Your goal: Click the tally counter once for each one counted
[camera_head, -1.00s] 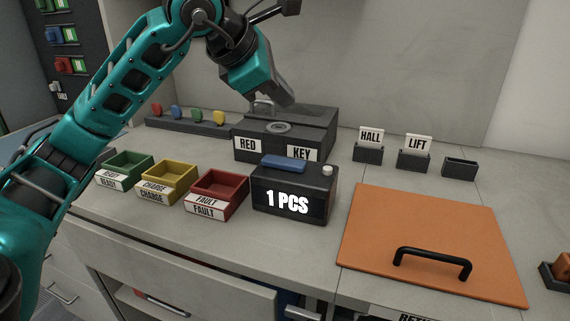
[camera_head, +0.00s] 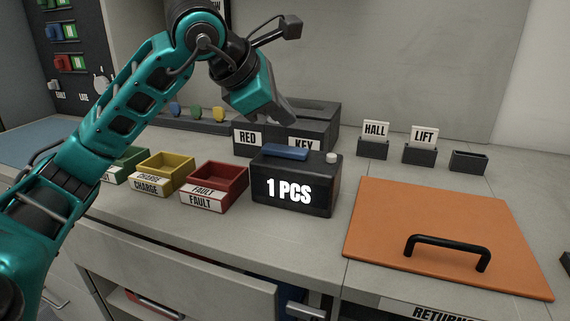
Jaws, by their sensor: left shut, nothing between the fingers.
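The tally counter (camera_head: 292,190) is a black box on the counter top. Its front reads "1 PCS". A long blue bar (camera_head: 285,152) lies on its top and a small pale round knob (camera_head: 331,158) sits at its top right. My left gripper (camera_head: 287,119) comes in from the upper left. It is shut and empty, above and behind the counter's blue bar, in front of the dark RED KEY box (camera_head: 321,131). It looks apart from the counter. My right gripper is not in view.
Green (camera_head: 131,160), yellow (camera_head: 166,168) and red (camera_head: 217,184) trays stand left of the counter, labels in front. An orange board (camera_head: 450,215) with a black handle lies to the right. HALL (camera_head: 373,149) and LIFT (camera_head: 420,155) holders stand behind it, beside an empty holder (camera_head: 468,162).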

